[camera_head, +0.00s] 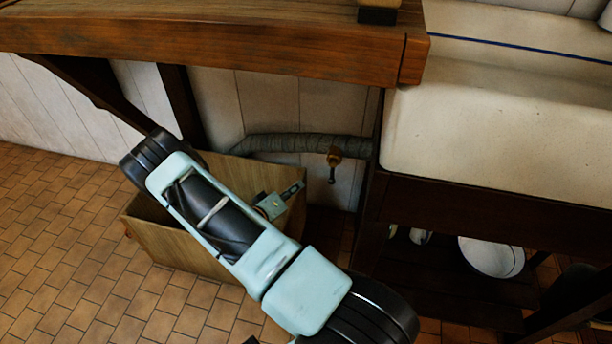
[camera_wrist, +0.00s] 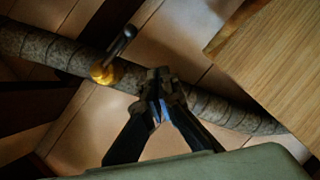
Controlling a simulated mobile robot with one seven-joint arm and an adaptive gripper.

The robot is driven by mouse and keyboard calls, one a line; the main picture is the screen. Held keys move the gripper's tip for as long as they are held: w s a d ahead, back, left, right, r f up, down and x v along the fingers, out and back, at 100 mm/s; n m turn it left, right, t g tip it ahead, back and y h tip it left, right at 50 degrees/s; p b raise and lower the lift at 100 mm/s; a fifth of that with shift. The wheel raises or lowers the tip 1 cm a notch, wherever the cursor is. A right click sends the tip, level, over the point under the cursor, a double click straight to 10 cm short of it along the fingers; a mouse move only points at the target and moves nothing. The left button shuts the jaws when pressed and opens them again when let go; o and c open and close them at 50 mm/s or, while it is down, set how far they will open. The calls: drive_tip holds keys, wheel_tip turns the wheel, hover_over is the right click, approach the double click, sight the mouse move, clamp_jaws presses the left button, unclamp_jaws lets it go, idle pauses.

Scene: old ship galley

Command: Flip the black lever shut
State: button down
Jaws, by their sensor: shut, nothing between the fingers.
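The black lever (camera_head: 332,176) sits on a brass valve fitting (camera_head: 335,157) on a grey wrapped pipe (camera_head: 280,143) under the counter. In the head view it hangs straight down, across the pipe. In the wrist view the black lever (camera_wrist: 123,41) points up and right from the brass fitting (camera_wrist: 104,73). My gripper (camera_head: 299,186) is shut and empty, left of the lever with a gap between them. In the wrist view my gripper's fingertips (camera_wrist: 160,76) appear in front of the pipe (camera_wrist: 45,52), right of the fitting.
A wooden box (camera_head: 165,245) stands on the tiled floor beneath my arm; its wood (camera_wrist: 275,55) seems to fill the wrist view's upper right. A wooden counter (camera_head: 220,55) overhangs the pipe. A dark sink stand (camera_head: 450,205) with a white bowl (camera_head: 490,257) is at right.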

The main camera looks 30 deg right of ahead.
drive_tip(key=shift+s+a, duration=0.3)
drive_tip(key=shift+a, duration=0.4)
drive_tip(key=shift+s+a, duration=0.25)
drive_tip(key=shift+a, duration=0.4)
drive_tip(key=shift+w, duration=0.1)
